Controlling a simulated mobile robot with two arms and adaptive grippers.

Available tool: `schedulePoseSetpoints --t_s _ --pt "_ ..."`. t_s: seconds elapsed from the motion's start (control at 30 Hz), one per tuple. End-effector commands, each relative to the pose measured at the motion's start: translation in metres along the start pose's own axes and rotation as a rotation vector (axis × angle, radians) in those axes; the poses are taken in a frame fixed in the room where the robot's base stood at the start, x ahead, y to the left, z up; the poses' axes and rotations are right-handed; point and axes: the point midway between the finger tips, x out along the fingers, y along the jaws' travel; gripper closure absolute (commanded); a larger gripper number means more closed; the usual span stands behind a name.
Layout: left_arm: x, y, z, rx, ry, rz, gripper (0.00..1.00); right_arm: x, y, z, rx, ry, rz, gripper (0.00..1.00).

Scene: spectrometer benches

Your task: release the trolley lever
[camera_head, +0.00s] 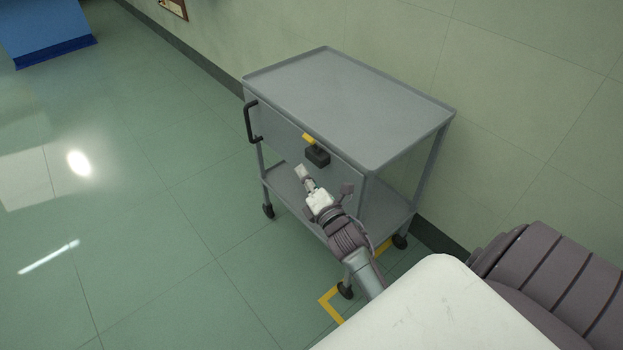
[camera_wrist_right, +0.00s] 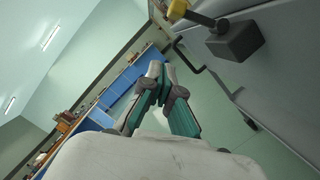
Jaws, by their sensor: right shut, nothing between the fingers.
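The grey trolley (camera_head: 350,95) stands against the wall in the head view. Its lever (camera_head: 309,138) has a yellow end and sits on a dark block (camera_head: 317,157) on the front panel. In the right wrist view the yellow lever end (camera_wrist_right: 178,9) and the dark block (camera_wrist_right: 236,41) are at the upper right. My right gripper (camera_head: 301,171) is shut and empty, just in front of the panel and a little below the lever, apart from it. The shut fingers (camera_wrist_right: 157,72) also show in the wrist view. My left gripper is not in view.
A black handle (camera_head: 249,122) is on the trolley's left end. The trolley has a lower shelf (camera_head: 285,184) and dark castors (camera_head: 268,211). Yellow tape (camera_head: 328,306) marks the floor by the near castor. Green floor (camera_head: 130,220) to the left is clear.

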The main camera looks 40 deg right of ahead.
Motion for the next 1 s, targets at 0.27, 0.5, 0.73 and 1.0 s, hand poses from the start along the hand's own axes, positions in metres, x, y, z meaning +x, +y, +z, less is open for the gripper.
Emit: schedulePoseSetpoints --t_s 0.27,0.5,0.73,1.0 --pt "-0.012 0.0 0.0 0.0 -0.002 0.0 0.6 0.047 0.002 0.015 -0.005 0.0 -0.002 1.0" --pt "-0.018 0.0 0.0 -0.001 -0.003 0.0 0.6 0.052 0.0 0.036 -0.001 0.001 -0.001 1.0" --pt "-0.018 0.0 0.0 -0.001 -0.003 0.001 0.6 0.052 -0.001 0.038 0.001 0.001 -0.001 1.0" --pt "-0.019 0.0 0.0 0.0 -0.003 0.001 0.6 0.052 0.0 0.039 0.007 0.001 -0.003 1.0"
